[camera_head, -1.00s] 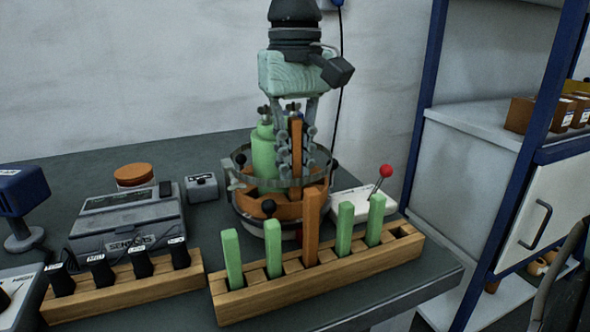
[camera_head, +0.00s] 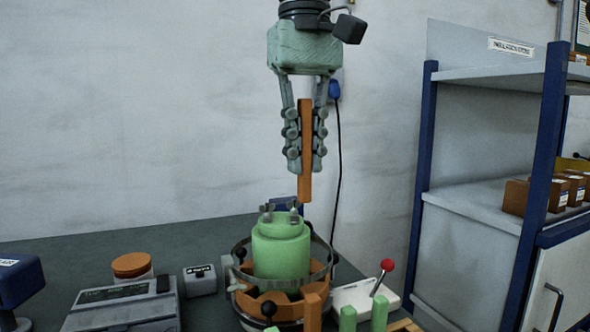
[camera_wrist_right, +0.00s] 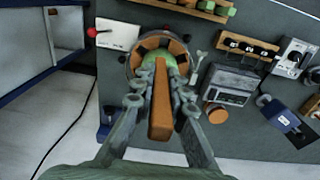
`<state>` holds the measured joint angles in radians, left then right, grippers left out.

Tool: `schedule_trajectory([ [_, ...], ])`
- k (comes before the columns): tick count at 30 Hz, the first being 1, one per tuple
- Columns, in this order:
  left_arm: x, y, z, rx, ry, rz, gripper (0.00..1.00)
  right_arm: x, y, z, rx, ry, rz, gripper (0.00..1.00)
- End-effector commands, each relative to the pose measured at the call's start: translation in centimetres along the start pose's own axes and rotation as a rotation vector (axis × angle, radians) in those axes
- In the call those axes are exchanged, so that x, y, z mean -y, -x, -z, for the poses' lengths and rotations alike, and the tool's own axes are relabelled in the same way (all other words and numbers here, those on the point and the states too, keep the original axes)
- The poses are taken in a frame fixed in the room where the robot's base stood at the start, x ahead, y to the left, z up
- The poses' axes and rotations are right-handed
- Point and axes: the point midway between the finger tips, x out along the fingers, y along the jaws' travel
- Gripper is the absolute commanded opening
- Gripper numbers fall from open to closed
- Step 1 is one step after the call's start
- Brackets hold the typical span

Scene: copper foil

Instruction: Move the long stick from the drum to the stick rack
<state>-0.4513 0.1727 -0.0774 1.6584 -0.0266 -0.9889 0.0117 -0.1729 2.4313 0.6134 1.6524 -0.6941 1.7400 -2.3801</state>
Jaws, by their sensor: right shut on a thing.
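The long stick (camera_head: 305,185) is orange-brown and hangs upright in my right gripper (camera_head: 306,145), which is shut on it above the drum. The stick also shows in the right wrist view (camera_wrist_right: 160,110), between the fingers of the gripper (camera_wrist_right: 158,100). The drum (camera_head: 280,245) has a green cylinder in the middle, an orange base and a metal ring around it. The stick's lower end is above the drum and clear of it. The stick rack (camera_head: 403,325) is mostly cut off at the bottom edge; tops of an orange stick and green sticks show there. My left gripper is not in view.
A white box with a red-knobbed lever (camera_head: 385,268) stands right of the drum. A grey device (camera_head: 122,308), a small grey box (camera_head: 200,280) and an orange-lidded jar (camera_head: 132,266) are on the left. A blue-framed shelf (camera_head: 425,150) stands at the right. Space above the table is free.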

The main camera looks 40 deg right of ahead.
Motion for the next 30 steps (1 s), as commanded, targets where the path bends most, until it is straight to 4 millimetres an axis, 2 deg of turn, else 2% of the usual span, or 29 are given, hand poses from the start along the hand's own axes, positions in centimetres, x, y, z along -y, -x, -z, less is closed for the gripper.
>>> schedule_trajectory([
  [2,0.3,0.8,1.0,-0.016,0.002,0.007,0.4,-1.9,-1.1,-1.0,-0.007,-0.013,-0.004,0.0],
  [6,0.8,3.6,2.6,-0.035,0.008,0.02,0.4,-5.9,-4.2,-3.6,-0.015,-0.032,-0.011,0.0],
  [9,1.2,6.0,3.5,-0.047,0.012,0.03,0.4,-8.2,-6.8,-5.6,-0.014,-0.033,-0.009,0.0],
  [12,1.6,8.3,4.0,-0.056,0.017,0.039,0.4,-9.6,-9.3,-7.2,-0.009,-0.023,-0.003,0.0],
  [18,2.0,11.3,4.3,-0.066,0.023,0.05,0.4,-10.7,-12.4,-9.1,0.001,0.004,0.006,0.0],
  [30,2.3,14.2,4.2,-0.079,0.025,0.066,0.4,-10.9,-13.9,-9.5,0.005,0.009,0.006,0.0],
])
